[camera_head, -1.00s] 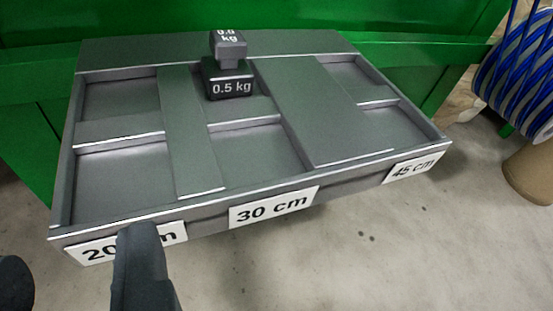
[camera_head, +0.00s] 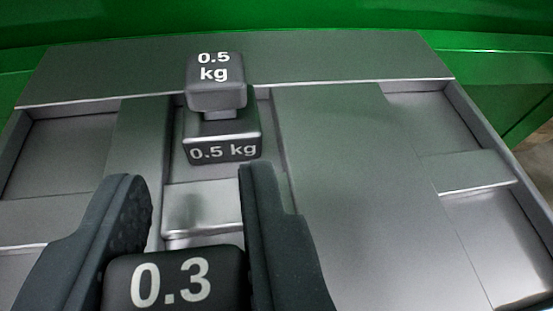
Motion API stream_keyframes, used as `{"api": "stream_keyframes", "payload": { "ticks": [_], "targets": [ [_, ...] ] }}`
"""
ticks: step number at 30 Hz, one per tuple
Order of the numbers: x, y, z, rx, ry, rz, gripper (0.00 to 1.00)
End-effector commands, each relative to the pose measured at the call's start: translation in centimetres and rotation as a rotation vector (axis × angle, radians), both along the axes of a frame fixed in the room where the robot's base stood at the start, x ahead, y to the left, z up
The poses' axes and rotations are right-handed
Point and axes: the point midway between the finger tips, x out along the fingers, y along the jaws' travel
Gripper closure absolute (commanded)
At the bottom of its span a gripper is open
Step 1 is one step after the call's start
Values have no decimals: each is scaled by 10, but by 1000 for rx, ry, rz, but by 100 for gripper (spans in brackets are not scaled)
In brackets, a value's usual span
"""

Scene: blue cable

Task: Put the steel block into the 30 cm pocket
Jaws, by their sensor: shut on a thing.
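My gripper (camera_head: 192,190) is shut on a dark block marked 0.3 (camera_head: 175,285), at the bottom of the view. Only the block's upper part shows; its underside is hidden. The block is over the front part of the tray's middle column, which bore the 30 cm label a second ago. No label is in view now. In the rear pocket of this column stands a dark knobbed weight marked 0.5 kg (camera_head: 222,138), just beyond my fingertips. A raised divider (camera_head: 205,205) lies in front of it. The front pocket is mostly hidden by my gripper and the block.
The grey tray (camera_head: 240,60) has further empty pockets at left (camera_head: 60,155) and right (camera_head: 430,122). Wide flat strips separate the columns. A green bench or wall (camera_head: 480,85) stands behind. Some floor shows at the far right.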

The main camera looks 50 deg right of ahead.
Motion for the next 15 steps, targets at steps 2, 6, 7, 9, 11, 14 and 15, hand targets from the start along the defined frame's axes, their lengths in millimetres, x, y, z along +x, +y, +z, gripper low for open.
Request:
{"api": "stream_keyframes", "payload": {
  "ticks": [2, 6, 7, 9, 11, 14, 15],
  "targets": [
    [2, -8, -1, -1, -1, -1, 100],
    [5, -13, -2, -1, 1, 2, 100],
    [5, -13, -2, -1, 1, 3, 100],
    [5, -13, -7, -2, 1, 3, 100],
    [5, -13, -14, -1, 1, 3, 100],
    [5, -13, -28, -1, -1, 1, 100],
    [5, -12, -33, -1, 0, 4, 100]
  ]
}}
